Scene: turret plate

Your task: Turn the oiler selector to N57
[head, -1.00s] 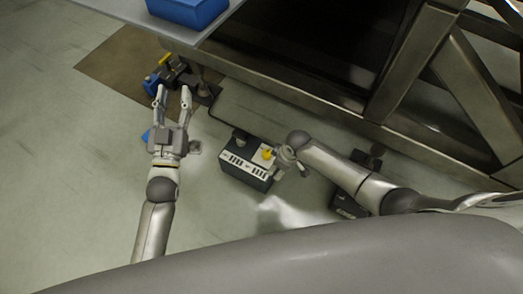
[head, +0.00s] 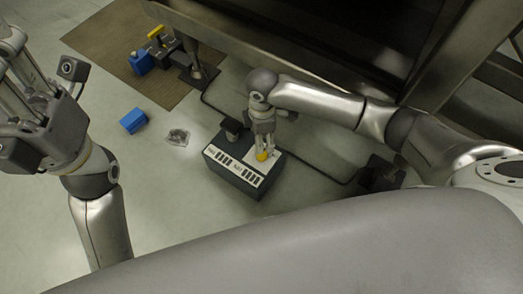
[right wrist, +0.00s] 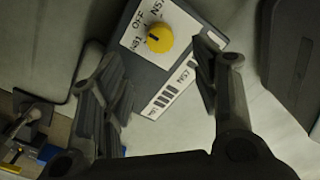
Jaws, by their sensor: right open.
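The oiler selector is a yellow round knob (right wrist: 160,40) on a dark box (head: 238,182) with a white label plate. In the right wrist view the labels N81, OFF and N57 lie around it. Its black mark is on the left side, facing roughly between OFF and N81. My right gripper (head: 263,143) is over the knob in the head view. In the right wrist view it (right wrist: 160,82) is open and empty, the knob ahead of the gap between the fingers. I cannot tell whether they touch. My left gripper (head: 38,108) is at the left edge, away from the box, fingertips partly cut off.
A blue block (head: 133,120) and a small grey part (head: 178,137) lie on the floor left of the box. A yellow and blue device (head: 150,58) stands on a brown mat (head: 105,42). A dark metal frame (head: 330,60) rises behind the box.

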